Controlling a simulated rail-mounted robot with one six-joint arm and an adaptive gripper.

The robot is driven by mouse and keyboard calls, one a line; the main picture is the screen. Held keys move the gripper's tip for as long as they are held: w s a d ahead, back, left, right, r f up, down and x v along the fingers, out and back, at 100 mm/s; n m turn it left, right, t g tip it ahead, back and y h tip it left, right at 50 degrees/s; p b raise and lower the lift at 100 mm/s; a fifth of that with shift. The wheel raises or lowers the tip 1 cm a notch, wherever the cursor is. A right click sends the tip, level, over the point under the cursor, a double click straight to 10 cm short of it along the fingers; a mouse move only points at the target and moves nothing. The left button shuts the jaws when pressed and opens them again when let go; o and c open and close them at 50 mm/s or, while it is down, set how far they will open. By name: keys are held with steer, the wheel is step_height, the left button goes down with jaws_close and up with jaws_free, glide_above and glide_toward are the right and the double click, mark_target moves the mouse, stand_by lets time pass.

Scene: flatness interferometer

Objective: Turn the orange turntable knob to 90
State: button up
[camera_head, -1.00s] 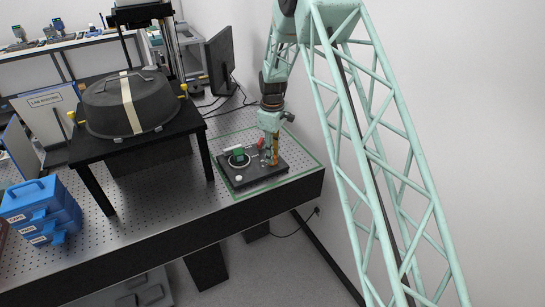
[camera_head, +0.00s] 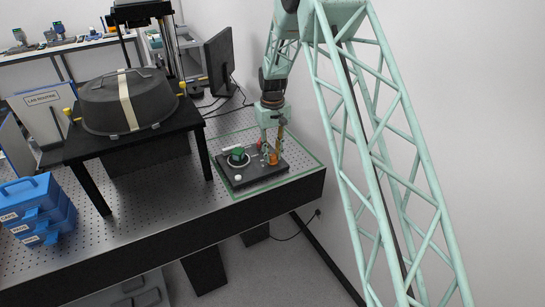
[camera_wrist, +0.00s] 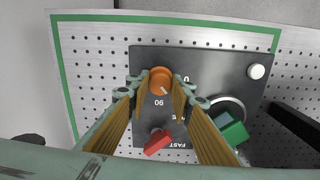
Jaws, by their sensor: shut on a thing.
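The orange turntable knob (camera_wrist: 161,79) sits on the dark control plate (camera_wrist: 205,62). It also shows in the head view (camera_head: 272,159), partly hidden by the fingers. My gripper (camera_wrist: 160,86) points down at the plate with one finger on each side of the knob, shut on it. A pale pointer line on the knob's face runs toward the lower right in the wrist view, between the printed "90" (camera_wrist: 159,103) and the "0" (camera_wrist: 186,78).
A red switch lever (camera_wrist: 157,142), a green block (camera_wrist: 235,133) on a round dial and a white button (camera_wrist: 257,71) share the plate. A green outline (camera_wrist: 160,18) surrounds it on the perforated table. A black domed cover (camera_head: 130,100) stands on a stand to the left.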

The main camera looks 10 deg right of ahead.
mark_target(272, 155)
steer(key=m+b, duration=0.1)
steer(key=m, duration=0.3)
steer(key=shift+m+b, duration=0.35)
steer(key=shift+m, duration=1.55)
steer(key=o, duration=0.8)
steer(key=shift+o, duration=0.2)
steer(key=shift+r, duration=0.15)
step_height(272, 155, up, 12)
